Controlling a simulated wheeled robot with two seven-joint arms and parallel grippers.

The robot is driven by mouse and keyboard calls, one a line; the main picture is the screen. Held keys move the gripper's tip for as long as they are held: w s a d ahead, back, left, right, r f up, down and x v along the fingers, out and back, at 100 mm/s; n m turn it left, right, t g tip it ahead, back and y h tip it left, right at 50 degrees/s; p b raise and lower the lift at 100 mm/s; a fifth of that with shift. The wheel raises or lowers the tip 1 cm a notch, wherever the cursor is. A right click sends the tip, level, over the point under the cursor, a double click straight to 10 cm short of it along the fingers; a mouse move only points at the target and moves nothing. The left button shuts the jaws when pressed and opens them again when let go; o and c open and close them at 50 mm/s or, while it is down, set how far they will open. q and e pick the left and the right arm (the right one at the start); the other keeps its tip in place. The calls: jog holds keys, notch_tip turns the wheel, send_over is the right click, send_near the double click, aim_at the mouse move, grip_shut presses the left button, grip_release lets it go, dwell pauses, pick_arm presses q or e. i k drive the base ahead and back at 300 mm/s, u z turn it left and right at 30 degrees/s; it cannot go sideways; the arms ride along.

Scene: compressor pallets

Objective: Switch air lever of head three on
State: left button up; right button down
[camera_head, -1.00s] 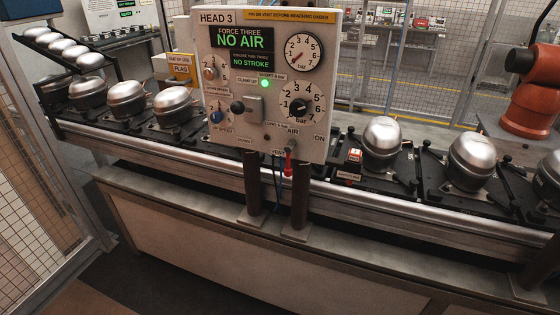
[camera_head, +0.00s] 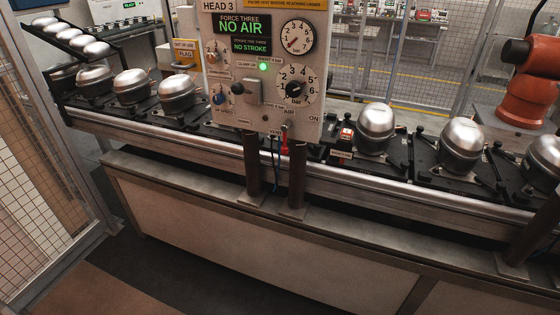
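The head three panel (camera_head: 232,110) stands on two dark posts in front of the conveyor. Its label reads HEAD 3, and its green display (camera_head: 243,25) reads NO AIR and NO STROKE. The air lever (camera_head: 285,142) is at the panel's lower right edge, with a red handle hanging down toward VENT; AIR and ON are printed above and to its right. A pressure gauge (camera_head: 299,37) is at the upper right, with a dial knob (camera_head: 296,88) below it. A green lamp (camera_head: 263,67) is lit. Neither gripper is in view.
The conveyor (camera_head: 350,180) runs across behind the posts with several silver compressors on dark pallets. A mesh fence (camera_head: 50,150) stands at the left. An orange robot arm (camera_head: 528,90) is at the right, beyond the conveyor. The floor in front is clear.

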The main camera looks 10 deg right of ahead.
aim_at(285, 141)
jog(key=k, duration=0.35)
jog(key=z, duration=0.05)
jog(key=i, duration=1.25)
jog(key=u, duration=0.55)
